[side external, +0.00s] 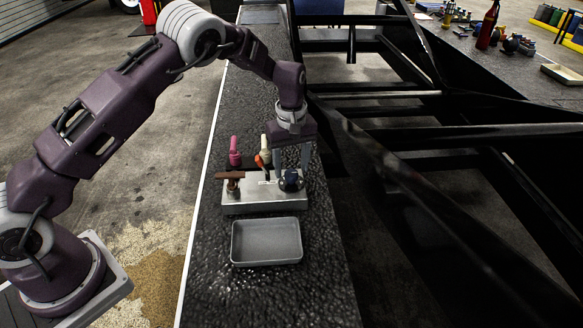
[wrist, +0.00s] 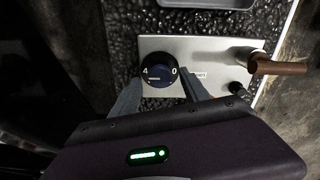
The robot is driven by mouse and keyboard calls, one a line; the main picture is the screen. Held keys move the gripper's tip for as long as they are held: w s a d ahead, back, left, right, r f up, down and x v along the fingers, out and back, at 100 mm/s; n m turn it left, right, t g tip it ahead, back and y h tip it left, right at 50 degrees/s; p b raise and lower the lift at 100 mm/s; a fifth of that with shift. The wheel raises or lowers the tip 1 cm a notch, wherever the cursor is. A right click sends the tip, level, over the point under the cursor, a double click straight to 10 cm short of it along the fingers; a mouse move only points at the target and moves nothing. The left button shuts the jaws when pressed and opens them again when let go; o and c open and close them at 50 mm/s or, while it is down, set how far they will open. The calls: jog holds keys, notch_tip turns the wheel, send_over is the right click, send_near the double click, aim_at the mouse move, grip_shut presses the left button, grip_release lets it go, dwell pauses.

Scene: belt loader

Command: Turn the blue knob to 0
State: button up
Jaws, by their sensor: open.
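In the side view the knob (side external: 291,181) sits at the right end of the panel box (side external: 245,203). My gripper (wrist: 153,84) is open. Its two fingers point toward the knob, one at each side of it. I cannot tell whether either finger touches the knob.
A brown-handled valve (side external: 231,178) stands at the panel's left, with a pink handle (side external: 235,152) and an orange-tipped piece (side external: 262,158) behind. An empty grey tray (side external: 267,262) lies in front. Black frame beams (side external: 390,160) run along the right.

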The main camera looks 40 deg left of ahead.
aim_at(292, 173)
notch_tip(292, 173, up, 6)
jog(key=shift+r, duration=0.1)
jog(key=s+r+m+t+h, duration=0.1)
jog(key=s+r+m+t, duration=0.3)
jog(key=s+r, duration=1.3)
jog(key=s+r+m+t+y, duration=0.1)
jog(key=s+m, duration=0.6)
jog(key=s, duration=1.2)
jog(key=shift+d+r+m+t, duration=0.3)
jog(key=shift+d+r+m, duration=0.05)
jog(key=shift+d+m, duration=0.1)
